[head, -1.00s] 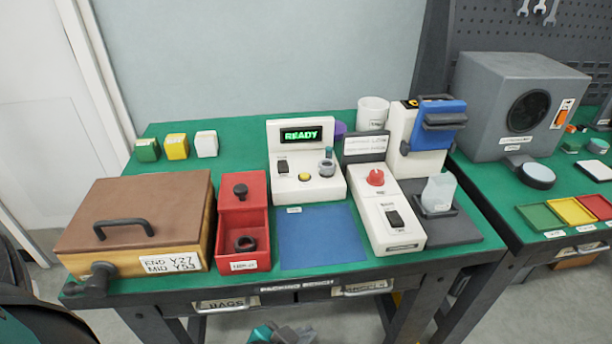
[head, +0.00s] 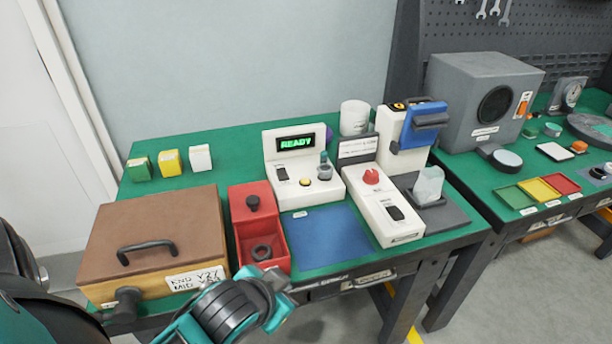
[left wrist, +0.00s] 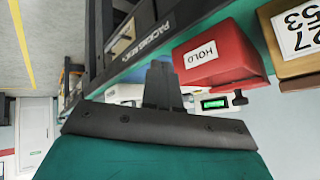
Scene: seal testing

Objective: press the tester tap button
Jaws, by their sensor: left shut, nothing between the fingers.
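The white tester (head: 273,148) stands at the back middle of the green table, its display (head: 296,143) lit with READY. On its sloping front are a yellow round button (head: 305,182), a black switch (head: 281,174) and a grey round fitting with a dark teal top (head: 324,168). I cannot read which is labelled tap. My left gripper (head: 281,279) is low at the table's front edge, in front of the red box and well short of the tester. In the left wrist view its fingers (left wrist: 162,82) are together and empty, with the tester's display (left wrist: 213,104) beyond. My right gripper is out of view.
A red box (head: 275,243) marked HOLD stands between the gripper and the tester. A brown case (head: 160,222) is to its left, a blue mat (head: 330,236) to its right. A white unit with a red knob (head: 371,176) stands right of the mat.

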